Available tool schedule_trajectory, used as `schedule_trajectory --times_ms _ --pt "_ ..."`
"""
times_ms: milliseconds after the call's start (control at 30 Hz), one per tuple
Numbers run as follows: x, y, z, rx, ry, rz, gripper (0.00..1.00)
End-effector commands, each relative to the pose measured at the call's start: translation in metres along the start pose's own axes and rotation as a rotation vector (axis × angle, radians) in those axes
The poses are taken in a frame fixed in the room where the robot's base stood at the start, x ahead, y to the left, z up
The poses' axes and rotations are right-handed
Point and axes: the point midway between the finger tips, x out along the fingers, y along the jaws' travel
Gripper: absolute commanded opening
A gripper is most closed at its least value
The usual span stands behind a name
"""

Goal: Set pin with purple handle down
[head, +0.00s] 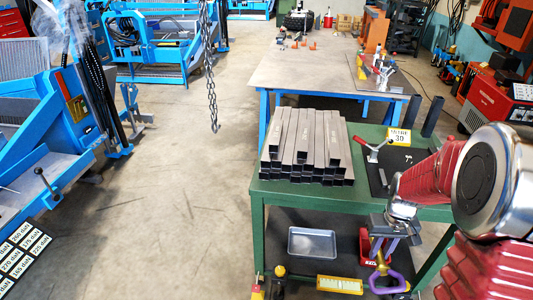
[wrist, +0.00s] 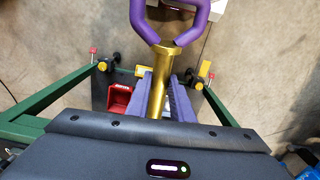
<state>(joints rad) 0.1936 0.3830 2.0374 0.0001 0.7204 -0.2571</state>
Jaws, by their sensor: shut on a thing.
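The pin with the purple handle shows in the head view, its purple loop handle (head: 388,284) lowest. In the wrist view its purple handle (wrist: 175,22) is at the top edge, and its gold shaft (wrist: 163,65) runs down between my jaws. My gripper (head: 382,252) is shut on the shaft, in front of the green cart. The gripper also shows in the wrist view (wrist: 162,80), one finger on each side of the shaft. The shaft's far end is hidden between the fingers. The floor lies beyond the handle.
The green cart (head: 345,200) carries stacked dark square tubes (head: 305,140) and a yellow sign (head: 398,137). A grey tray (head: 312,243) and a red bin (head: 366,250) are on its lower shelf. A chain (head: 210,80) hangs left of the cart. Open floor (head: 165,210) lies to the left.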

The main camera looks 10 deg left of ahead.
Motion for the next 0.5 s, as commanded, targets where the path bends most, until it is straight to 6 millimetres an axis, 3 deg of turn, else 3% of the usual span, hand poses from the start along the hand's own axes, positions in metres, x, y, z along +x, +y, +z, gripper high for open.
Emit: schedule_trajectory --times_ms 300,500 --pt "0.052 -0.055 -0.034 0.069 -0.002 0.000 0.00" --pt "0.077 -0.084 -0.042 0.065 0.000 0.000 0.00"
